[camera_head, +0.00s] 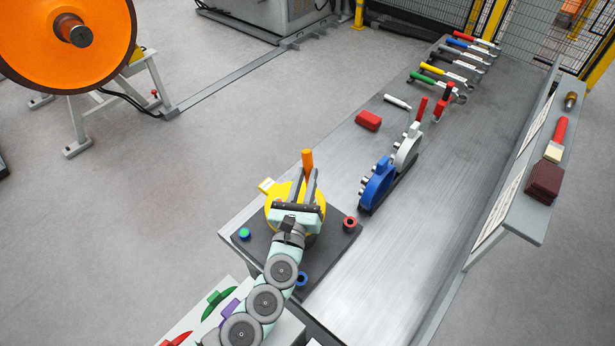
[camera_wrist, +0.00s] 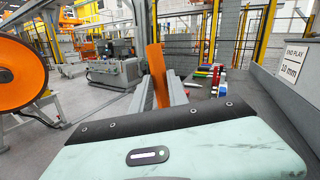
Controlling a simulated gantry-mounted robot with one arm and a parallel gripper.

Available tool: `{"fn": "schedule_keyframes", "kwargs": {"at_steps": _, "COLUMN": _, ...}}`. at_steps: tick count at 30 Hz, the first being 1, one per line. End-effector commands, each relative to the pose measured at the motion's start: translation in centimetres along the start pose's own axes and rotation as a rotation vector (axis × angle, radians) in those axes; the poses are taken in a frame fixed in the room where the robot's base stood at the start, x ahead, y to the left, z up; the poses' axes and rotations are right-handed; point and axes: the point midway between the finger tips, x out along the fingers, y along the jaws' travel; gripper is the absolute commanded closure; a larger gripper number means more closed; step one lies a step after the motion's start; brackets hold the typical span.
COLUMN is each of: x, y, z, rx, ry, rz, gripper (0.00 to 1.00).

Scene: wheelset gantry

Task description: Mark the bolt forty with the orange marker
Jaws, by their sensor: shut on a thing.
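My gripper (camera_head: 305,182) is shut on the orange marker (camera_head: 307,160), which stands upright between its fingers. In the wrist view the marker (camera_wrist: 156,70) rises between the two grey fingers of my gripper (camera_wrist: 159,90). Below and behind the gripper is a yellow round part (camera_head: 275,220) with a pale tag, partly hidden by my arm, on a dark mat (camera_head: 330,250) at the bench's near end. I cannot pick out a bolt marked forty in either view.
Blue (camera_head: 377,185) and grey (camera_head: 407,146) round gauges stand on the bench (camera_head: 440,190). Beyond are a red block (camera_head: 368,120) and several coloured wrenches. A raised shelf (camera_head: 520,215) holds a brush and a dark red block. A large orange wheel (camera_head: 68,38) stands at upper left.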

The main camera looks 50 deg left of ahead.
Motion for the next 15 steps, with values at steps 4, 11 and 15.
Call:
{"fn": "schedule_keyframes", "kwargs": {"at_steps": 4, "x": -0.25, "y": 0.20, "z": 0.00, "rx": 0.000, "ry": 0.000, "rz": 0.000, "gripper": 1.00}}
{"fn": "schedule_keyframes", "kwargs": {"at_steps": 11, "x": -0.26, "y": 0.18, "z": 0.00, "rx": 0.000, "ry": 0.000, "rz": 0.000, "gripper": 1.00}}
{"fn": "schedule_keyframes", "kwargs": {"at_steps": 15, "x": -0.46, "y": 0.33, "z": 0.02, "rx": 0.001, "ry": 0.000, "rz": 0.000, "gripper": 1.00}}
